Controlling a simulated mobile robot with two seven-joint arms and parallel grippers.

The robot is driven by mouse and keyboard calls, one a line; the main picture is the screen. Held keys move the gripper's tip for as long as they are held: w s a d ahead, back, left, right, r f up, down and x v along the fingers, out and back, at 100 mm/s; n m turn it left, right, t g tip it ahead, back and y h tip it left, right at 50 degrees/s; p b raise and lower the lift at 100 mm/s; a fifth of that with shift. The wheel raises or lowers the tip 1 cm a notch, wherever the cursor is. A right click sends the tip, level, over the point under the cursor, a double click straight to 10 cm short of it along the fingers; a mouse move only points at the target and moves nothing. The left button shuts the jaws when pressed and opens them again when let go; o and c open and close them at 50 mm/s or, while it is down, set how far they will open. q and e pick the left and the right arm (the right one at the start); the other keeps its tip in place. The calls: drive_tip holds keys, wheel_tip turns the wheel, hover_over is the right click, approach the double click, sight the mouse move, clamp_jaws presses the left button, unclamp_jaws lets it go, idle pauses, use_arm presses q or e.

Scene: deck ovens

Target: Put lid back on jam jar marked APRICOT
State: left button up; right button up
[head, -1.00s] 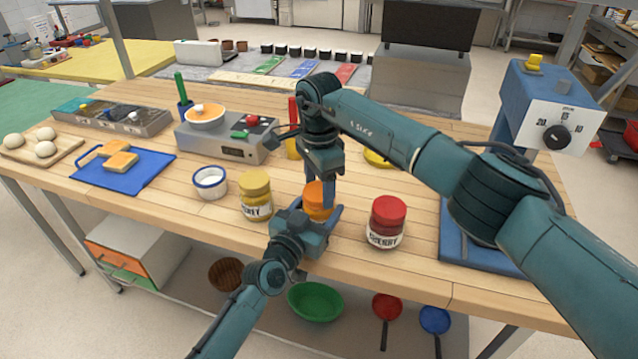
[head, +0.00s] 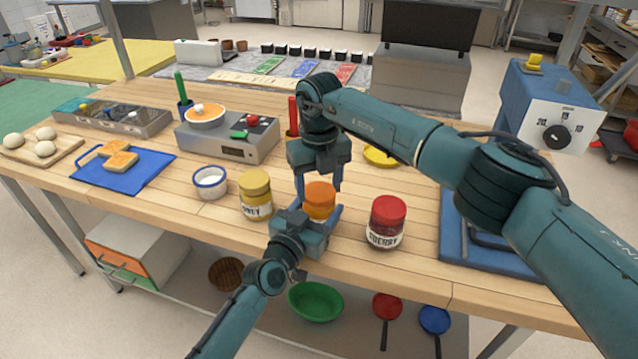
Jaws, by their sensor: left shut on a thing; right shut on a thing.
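An orange-lidded jar (head: 318,213) stands near the front edge of the table, between a yellow-lidded jar and a red-lidded jar. Its label is hidden. My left gripper (head: 318,218) comes in low from the front and is shut on the jar's body. The orange lid (head: 320,194) sits at the top of the jar; whether it is fully seated cannot be told. My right gripper (head: 319,187) points down from above and is shut on the lid, one finger at each side.
The yellow-lidded jar (head: 256,198) is close on the left, and the red-lidded CHERRY jar (head: 386,222) is on the right. A white bowl (head: 210,182), a blue board (head: 120,172) and a grey scale-like device (head: 228,140) lie further left. A yellow disc (head: 380,157) lies behind.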

drive_tip(key=shift+m, duration=1)
drive_tip(key=o, duration=1.1)
drive_tip(key=shift+r, duration=2.25)
drive_tip(key=shift+c, duration=0.5)
drive_tip(key=n, duration=0.1)
drive_tip(key=r+n, duration=0.1)
drive_tip(key=n, duration=0.3)
drive_tip(key=r+n, duration=0.1)
drive_tip(key=shift+n, duration=0.4)
drive_tip(key=n, duration=0.1)
drive_tip(key=r+n, duration=0.1)
drive_tip(key=n, duration=0.3)
drive_tip(key=shift+r, duration=0.25)
